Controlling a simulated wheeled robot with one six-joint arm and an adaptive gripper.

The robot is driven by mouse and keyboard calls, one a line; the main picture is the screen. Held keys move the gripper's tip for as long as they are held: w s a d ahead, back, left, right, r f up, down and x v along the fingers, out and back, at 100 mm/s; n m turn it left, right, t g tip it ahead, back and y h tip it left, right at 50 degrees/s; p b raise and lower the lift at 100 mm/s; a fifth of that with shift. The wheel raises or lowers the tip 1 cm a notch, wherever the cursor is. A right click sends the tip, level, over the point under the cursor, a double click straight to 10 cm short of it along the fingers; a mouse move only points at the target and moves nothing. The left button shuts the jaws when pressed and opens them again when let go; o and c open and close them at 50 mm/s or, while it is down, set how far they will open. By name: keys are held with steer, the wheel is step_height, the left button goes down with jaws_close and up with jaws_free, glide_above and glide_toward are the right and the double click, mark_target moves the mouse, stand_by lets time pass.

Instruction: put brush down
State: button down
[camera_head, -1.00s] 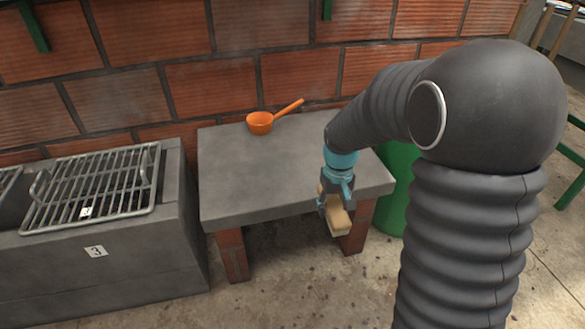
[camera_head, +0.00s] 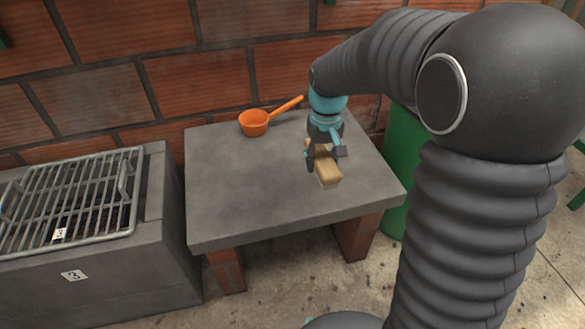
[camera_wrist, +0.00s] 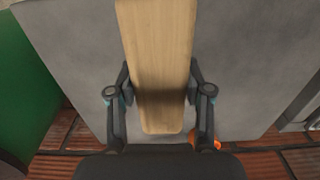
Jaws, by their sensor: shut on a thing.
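The brush (camera_head: 327,175) is a block with a light wooden back. My gripper (camera_head: 324,158) is shut on it, with a finger on each side. In the head view the brush is over the right part of the grey stone table (camera_head: 240,190); I cannot tell whether it touches the top. In the wrist view the wooden back of the brush (camera_wrist: 158,60) runs up the middle between the fingers of my gripper (camera_wrist: 160,95), with the grey table top behind it. The underside of the brush is mostly hidden.
An orange ladle (camera_head: 254,123) lies at the back of the table, left of my gripper. A grill (camera_head: 75,200) stands to the left. A green bin (camera_head: 402,165) is right of the table, and a brick wall (camera_head: 200,90) is behind. The table's left and front are clear.

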glide_above(291, 179)
step_height(291, 179, down, 5)
steer(key=shift+f, duration=2.2)
steer(key=shift+f, duration=0.2)
steer(key=shift+c, duration=2.4)
jaws_free()
